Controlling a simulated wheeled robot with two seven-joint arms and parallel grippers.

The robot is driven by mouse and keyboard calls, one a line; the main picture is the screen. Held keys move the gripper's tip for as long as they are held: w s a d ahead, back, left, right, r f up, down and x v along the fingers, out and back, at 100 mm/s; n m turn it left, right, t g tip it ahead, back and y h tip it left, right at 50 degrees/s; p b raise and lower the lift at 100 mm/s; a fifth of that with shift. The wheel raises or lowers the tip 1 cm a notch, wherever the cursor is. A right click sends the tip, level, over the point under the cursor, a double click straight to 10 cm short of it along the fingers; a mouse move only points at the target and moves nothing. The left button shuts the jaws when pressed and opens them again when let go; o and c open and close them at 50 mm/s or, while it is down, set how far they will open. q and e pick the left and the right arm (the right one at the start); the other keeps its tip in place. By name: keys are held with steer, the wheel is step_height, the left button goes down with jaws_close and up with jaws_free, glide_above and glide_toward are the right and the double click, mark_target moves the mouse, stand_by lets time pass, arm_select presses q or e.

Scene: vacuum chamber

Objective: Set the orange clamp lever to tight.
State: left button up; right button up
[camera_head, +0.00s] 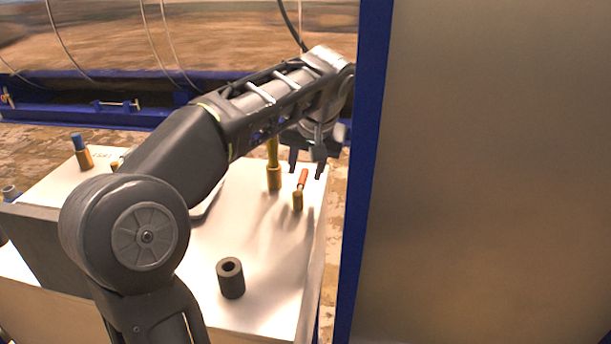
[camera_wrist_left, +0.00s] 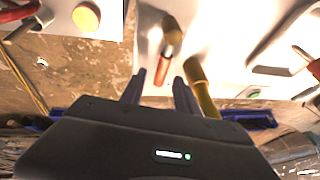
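The orange clamp lever (camera_head: 303,178) stands on a small brass post near the right edge of the white table in the head view. In the left wrist view the orange lever (camera_wrist_left: 173,47) extends from its brass base toward the gap between my fingertips. My left gripper (camera_head: 306,174) is open above the lever; its two dark fingers also show in the left wrist view (camera_wrist_left: 160,78), one on each side of the lever's end. I see no clear contact. My right gripper is out of view.
A taller yellow post (camera_head: 274,165) stands close beside the lever. A black hollow cylinder (camera_head: 231,281) stands on the white table (camera_head: 262,309) toward the front. A blue-topped brass peg (camera_head: 83,153) stands at the left. A large blue-framed panel (camera_head: 485,170) blocks the right side.

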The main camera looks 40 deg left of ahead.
arm_select(q)
steer(key=shift+w+a+f, duration=0.15)
steer(key=shift+a+f, duration=0.05)
steer(key=shift+f, duration=0.4)
jaws_close()
stand_by(1.1)
